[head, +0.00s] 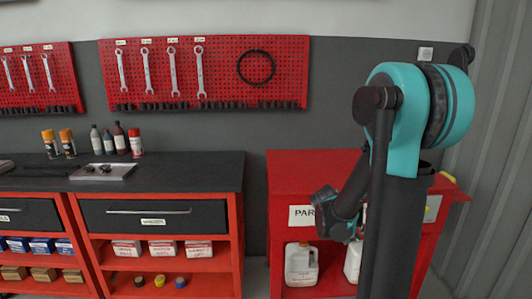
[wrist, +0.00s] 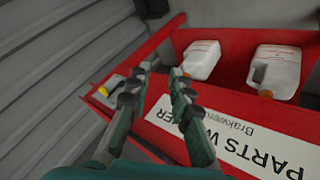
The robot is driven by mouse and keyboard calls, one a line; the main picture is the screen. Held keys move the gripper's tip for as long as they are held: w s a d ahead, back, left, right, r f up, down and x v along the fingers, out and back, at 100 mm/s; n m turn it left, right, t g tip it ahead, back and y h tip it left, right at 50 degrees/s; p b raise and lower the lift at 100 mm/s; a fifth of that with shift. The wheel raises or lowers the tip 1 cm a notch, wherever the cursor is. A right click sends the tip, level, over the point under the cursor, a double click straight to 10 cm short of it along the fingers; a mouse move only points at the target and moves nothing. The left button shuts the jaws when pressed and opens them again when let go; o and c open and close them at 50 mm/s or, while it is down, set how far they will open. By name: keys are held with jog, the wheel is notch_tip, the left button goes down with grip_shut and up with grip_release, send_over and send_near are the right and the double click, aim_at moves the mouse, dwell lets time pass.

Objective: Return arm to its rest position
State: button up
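My arm (head: 413,150), teal and dark grey, stands at the right of the head view, its upper part raised and its forearm folded down. In the head view the wrist end hangs in front of the red parts washer (head: 300,171), and the fingers cannot be made out there. In the wrist view my gripper (wrist: 161,70) is open, with a clear gap between its two fingers and nothing between them. The parts washer fills much of the wrist view behind and below the fingers, with its white label (wrist: 228,140) to the right.
White jugs (head: 301,265) stand on the washer's lower shelf; two show in the wrist view (wrist: 275,70). A red and black workbench (head: 200,172) with bottles and a tray (head: 103,172) is at left. Red pegboards with wrenches (head: 205,50) hang behind. A corrugated wall (head: 495,150) is close at right.

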jog(key=s+a+f+n+y, duration=0.2)
jog(key=s+a+y, duration=0.2)
jog(key=s+a, duration=0.3)
jog(key=s+a+f+n+t+y, duration=0.1)
jog(key=s+a+f+n+y, duration=0.1)
jog(key=s+a, duration=0.5)
jog(key=shift+s+n+y, duration=0.5)
jog(key=shift+s+y, duration=0.4)
jog(key=shift+y, duration=0.1)
